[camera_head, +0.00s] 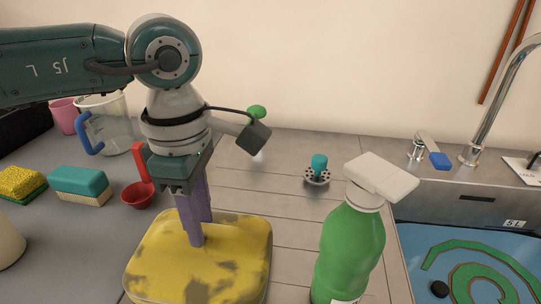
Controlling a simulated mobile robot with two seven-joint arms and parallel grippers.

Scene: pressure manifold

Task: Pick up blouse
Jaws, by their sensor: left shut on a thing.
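A yellow, rounded, soft-looking item with dark patches (150,255) lies at the bottom of the head view, left of centre. It is the only thing here that could be the blouse, though its shape does not clearly show a garment. My left gripper (196,242) points down from above, with its purple fingers close together and their tips at the top of the yellow item. It is shut on the yellow item; the exact contact at the tips is hard to see. The item's near edge is cut off by the frame. My right gripper is not in view.
A green bottle (347,250) with a white top stands close on the right. A sink (480,204) with a faucet is further right. Sponges (80,184), a red scoop (138,194) and a clear jug (110,125) stand left. The grey counter behind is mostly clear.

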